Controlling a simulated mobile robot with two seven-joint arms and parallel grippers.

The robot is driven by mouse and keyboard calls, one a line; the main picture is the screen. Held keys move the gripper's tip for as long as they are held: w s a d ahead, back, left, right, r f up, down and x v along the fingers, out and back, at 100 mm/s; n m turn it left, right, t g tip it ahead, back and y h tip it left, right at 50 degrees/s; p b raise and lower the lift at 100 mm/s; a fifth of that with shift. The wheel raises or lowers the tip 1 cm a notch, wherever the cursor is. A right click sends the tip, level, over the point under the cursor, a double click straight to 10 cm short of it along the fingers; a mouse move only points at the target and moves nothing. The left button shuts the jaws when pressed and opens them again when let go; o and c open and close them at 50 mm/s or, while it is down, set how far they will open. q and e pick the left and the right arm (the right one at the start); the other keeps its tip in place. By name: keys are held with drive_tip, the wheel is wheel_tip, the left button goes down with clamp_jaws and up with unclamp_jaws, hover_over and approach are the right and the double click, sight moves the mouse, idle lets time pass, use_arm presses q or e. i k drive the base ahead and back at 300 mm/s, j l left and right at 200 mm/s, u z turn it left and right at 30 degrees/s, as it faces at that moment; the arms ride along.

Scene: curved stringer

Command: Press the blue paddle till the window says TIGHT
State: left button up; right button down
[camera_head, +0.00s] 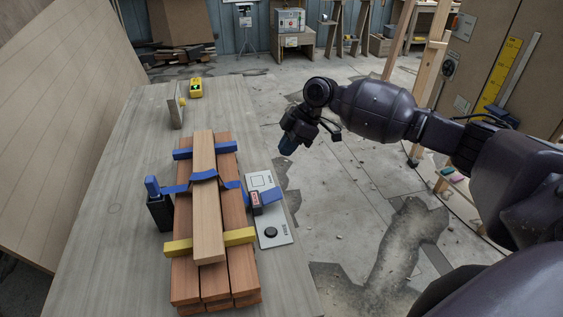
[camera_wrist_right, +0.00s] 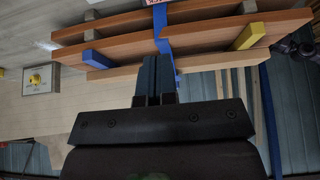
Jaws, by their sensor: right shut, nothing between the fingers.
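A stack of reddish boards (camera_head: 187,262) with a paler board (camera_head: 208,222) on top lies on the bench, crossed by a blue strap (camera_head: 205,176). A black holder (camera_head: 160,212) with an upright blue paddle-like piece (camera_head: 152,186) stands left of the stack. On the right, a small dark box with a red window (camera_head: 255,198) sits beside a blue piece on a grey plate (camera_head: 272,232); its text is too small to read. My right gripper (camera_head: 288,146) is shut and empty, above and apart from these; its fingers show in the wrist view (camera_wrist_right: 155,85). My left gripper is out of view.
A yellow bar (camera_head: 240,237) and a blue bar cross the stack. The plate carries a black round knob (camera_head: 271,232). The floor right of the bench is open.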

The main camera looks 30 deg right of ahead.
sight(271, 195)
drive_tip(key=l+u, duration=0.25)
drive_tip(key=l, duration=0.15)
drive_tip(key=k+l+u, duration=0.1)
drive_tip(key=l+u, duration=0.15)
drive_tip(key=l, duration=0.15)
drive_tip(key=k+l+u, duration=0.1)
drive_tip(key=l+u, duration=0.15)
drive_tip(key=l, duration=0.15)
